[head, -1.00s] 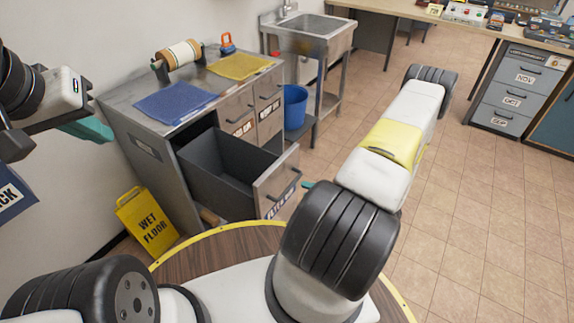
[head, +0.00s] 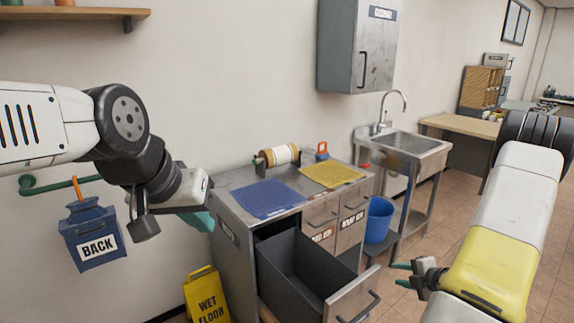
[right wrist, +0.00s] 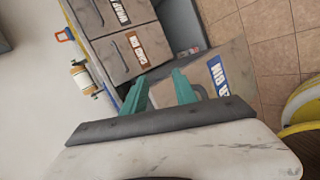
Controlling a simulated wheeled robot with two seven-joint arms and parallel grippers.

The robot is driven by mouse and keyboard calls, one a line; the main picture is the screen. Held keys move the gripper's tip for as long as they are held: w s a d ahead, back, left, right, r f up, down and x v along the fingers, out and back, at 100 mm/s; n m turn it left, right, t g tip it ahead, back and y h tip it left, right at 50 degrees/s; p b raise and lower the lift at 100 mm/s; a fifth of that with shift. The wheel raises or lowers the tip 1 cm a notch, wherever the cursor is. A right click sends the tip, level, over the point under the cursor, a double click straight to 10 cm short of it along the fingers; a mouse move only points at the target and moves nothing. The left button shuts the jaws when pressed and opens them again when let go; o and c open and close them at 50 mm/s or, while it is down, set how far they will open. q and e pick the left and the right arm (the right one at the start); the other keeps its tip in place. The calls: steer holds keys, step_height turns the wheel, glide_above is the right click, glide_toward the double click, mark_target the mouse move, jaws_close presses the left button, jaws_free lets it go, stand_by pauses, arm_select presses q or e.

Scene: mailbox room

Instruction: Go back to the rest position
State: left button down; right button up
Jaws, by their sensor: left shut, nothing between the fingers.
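My left gripper (head: 200,220) is at the left in the head view, with teal fingers pointing down to the right. It is shut and empty, in front of the wall beside the metal cabinet. My right gripper (head: 402,274) is at the lower right in the head view, by the front of the open drawer (head: 292,268). In the right wrist view its two teal fingers (right wrist: 161,77) are apart with nothing held between them. The drawer's labelled front (right wrist: 226,78) shows just beyond them; contact cannot be told.
The metal cabinet carries a blue mat (head: 264,199), a yellow mat (head: 331,175) and a roll (head: 279,155). A wet floor sign (head: 207,298) stands at its left. A blue bin (head: 379,220) is under the sink (head: 408,143). A blue BACK holder (head: 95,240) hangs at left.

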steer(key=w+r+m+h, duration=0.4)
steer(key=r+m, duration=0.1)
steer(key=r, duration=0.8)
steer(key=s+a+r+m+g+h, duration=0.1)
steer(key=s+a+r+m, duration=0.15)
steer(key=r, duration=0.35)
steer(key=s+a+r+m, duration=0.1)
steer(key=r+m, duration=0.3)
steer(key=r, duration=0.1)
steer(key=s+a+r+m+g+y, duration=0.1)
steer(key=s+a+r+m, duration=0.3)
steer(key=s+a, duration=0.5)
steer(key=s+a+r+m+g+y, duration=0.1)
steer(key=s+a+r+m+y, duration=0.1)
steer(key=s+a+r+m, duration=0.3)
steer(key=s+a+r, duration=0.1)
steer(key=s+a, duration=0.2)
steer(key=s, duration=0.3)
steer(key=shift+s+a+r+g, duration=0.3)
steer(key=shift+s+a, duration=0.05)
steer(key=shift+a, duration=0.05)
